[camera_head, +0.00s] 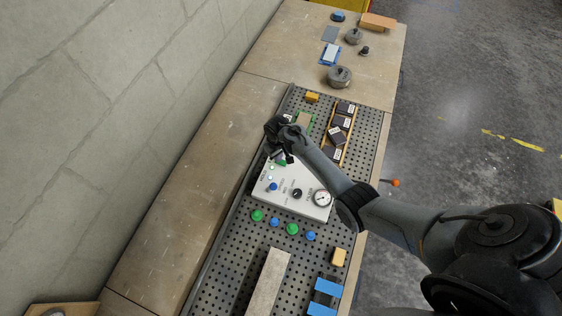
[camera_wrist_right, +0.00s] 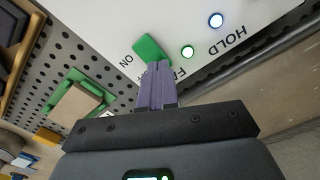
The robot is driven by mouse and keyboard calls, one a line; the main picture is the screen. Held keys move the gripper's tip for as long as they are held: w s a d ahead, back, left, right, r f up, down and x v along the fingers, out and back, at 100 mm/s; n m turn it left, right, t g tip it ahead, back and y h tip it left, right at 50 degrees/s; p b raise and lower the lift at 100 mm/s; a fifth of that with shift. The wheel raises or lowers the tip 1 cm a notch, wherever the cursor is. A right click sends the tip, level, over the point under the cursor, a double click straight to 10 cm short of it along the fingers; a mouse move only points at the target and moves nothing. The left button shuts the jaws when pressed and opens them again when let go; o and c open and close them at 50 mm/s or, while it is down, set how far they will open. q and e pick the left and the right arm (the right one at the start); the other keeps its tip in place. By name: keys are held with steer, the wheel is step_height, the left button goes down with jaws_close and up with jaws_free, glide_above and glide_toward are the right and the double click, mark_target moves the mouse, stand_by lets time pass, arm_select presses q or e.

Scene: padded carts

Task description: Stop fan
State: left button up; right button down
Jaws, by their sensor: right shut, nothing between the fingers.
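The white control panel (camera_head: 310,209) lies on the perforated board in the head view. In the right wrist view, a green switch (camera_wrist_right: 152,50) sits on the panel (camera_wrist_right: 115,22), with the word ON beside it and a partly covered label starting with F. My right gripper (camera_wrist_right: 155,68) is shut and empty, its fingertips right at the lower edge of the green switch; I cannot tell whether they touch it. In the head view my right gripper (camera_head: 280,153) is over the panel's far left end and hides part of it. My left gripper is not in view.
A lit green lamp (camera_wrist_right: 187,51) and a lit lamp by HOLD (camera_wrist_right: 216,20) are close to the switch. The panel also carries a gauge (camera_head: 321,198), a black knob (camera_head: 297,193) and a blue button (camera_head: 273,187). Green and blue knobs stand in front; a wall is left.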

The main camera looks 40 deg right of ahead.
steer(key=shift+f, duration=0.45)
step_height(320, 180, up, 4)
steer(key=p, duration=0.3)
steer(key=shift+f, duration=0.15)
step_height(320, 180, up, 3)
steer(key=p, duration=0.4)
steer(key=shift+r, duration=0.2)
stand_by(0.5)
steer(key=s+a+r+n+t+p, duration=0.1)
steer(key=s+a+r, duration=0.3)
steer(key=s+r, duration=0.4)
steer(key=s+a+r+t+p, duration=0.1)
steer(key=s+a+r+p, duration=0.2)
steer(key=s+r, duration=0.5)
steer(key=s+a+r+n+t+p, duration=0.1)
steer(key=s+a+r+p, duration=0.1)
steer(key=s+a+r, duration=0.3)
steer(key=s+r, duration=0.4)
steer(key=s, duration=0.1)
steer(key=shift+s+n+t, duration=0.25)
steer(key=shift+n+t, duration=0.05)
